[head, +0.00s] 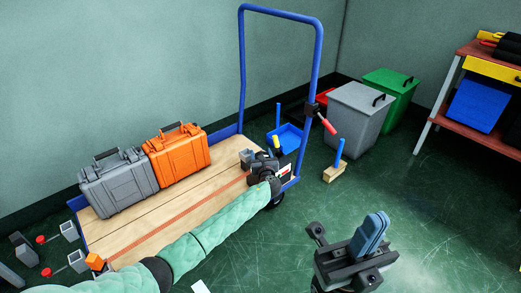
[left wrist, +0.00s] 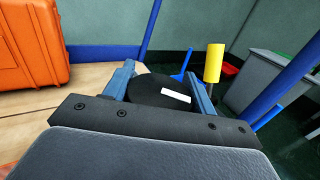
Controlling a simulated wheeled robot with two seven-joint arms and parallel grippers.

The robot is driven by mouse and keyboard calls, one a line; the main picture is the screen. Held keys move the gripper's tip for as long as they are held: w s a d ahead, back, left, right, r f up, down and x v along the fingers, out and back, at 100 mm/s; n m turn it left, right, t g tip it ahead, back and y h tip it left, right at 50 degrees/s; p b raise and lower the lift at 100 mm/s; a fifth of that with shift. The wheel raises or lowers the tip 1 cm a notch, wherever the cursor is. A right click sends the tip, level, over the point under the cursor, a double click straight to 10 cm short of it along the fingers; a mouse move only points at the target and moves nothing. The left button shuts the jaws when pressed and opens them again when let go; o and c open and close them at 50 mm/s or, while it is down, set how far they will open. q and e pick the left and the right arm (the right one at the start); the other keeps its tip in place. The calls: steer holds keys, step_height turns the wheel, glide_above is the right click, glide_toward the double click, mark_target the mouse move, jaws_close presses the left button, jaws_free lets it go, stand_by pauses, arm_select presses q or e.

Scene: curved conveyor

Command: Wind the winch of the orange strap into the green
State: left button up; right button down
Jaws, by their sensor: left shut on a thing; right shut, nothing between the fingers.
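The orange strap (head: 185,217) runs flat along the wooden deck of a blue cart towards its right end. My left gripper (head: 264,166) is at that end, over the winch, which my arm mostly hides. In the left wrist view its fingers (left wrist: 162,85) are shut on a round black winch part (left wrist: 150,92) with a white mark. A yellow grip (left wrist: 214,62) stands upright just right of the fingers; it also shows in the head view (head: 276,142). A small red and white patch shows beside the winch; no green zone is readable. My right gripper (head: 372,235) is shut and empty, away from the cart.
A grey case (head: 118,186) and an orange case (head: 178,156) stand on the deck (head: 145,222). The blue push handle (head: 242,70) rises behind the winch. Grey (head: 357,120) and green (head: 392,88) bins stand behind right. Floor around my right gripper is clear.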

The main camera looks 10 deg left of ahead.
arm_select(q)
steer(key=shift+d+m+h, duration=0.1)
steer(key=shift+m+h, duration=0.3)
steer(key=shift+h, duration=0.2)
steer(key=o, duration=1)
steer(key=shift+s+p, duration=0.3)
steer(key=shift+p, duration=0.05)
steer(key=p+v, duration=0.1)
steer(key=v, duration=0.4)
steer(key=shift+s+d+p, duration=0.15)
steer(key=shift+s+p, duration=0.2)
steer(key=shift+p, duration=0.05)
steer(key=shift+s+d+f, duration=0.1)
steer(key=shift+s+d, duration=0.1)
steer(key=shift+s, duration=0.45)
